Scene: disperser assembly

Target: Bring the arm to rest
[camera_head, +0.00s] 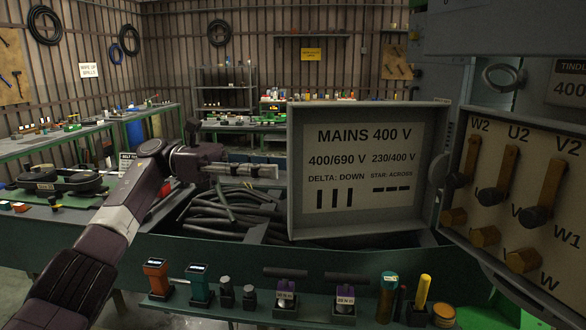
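My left arm (112,220) comes in from the lower left and rises to the middle left. Its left gripper (268,172) points right, above a bin of black hoses (225,212). The fingers are seen from the side and look close together, so I cannot tell whether they are open or shut. I see nothing clearly held in them. The fingertips are near the left edge of the open lid (368,217) marked MAINS 400 V. My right gripper is not in view.
A terminal panel (486,196) with brass links stands at the right. A green front ledge (230,312) holds tools, small black parts and a yellow-handled item (422,290). Workbenches (60,147) with small items stand behind. Free air lies above the hoses.

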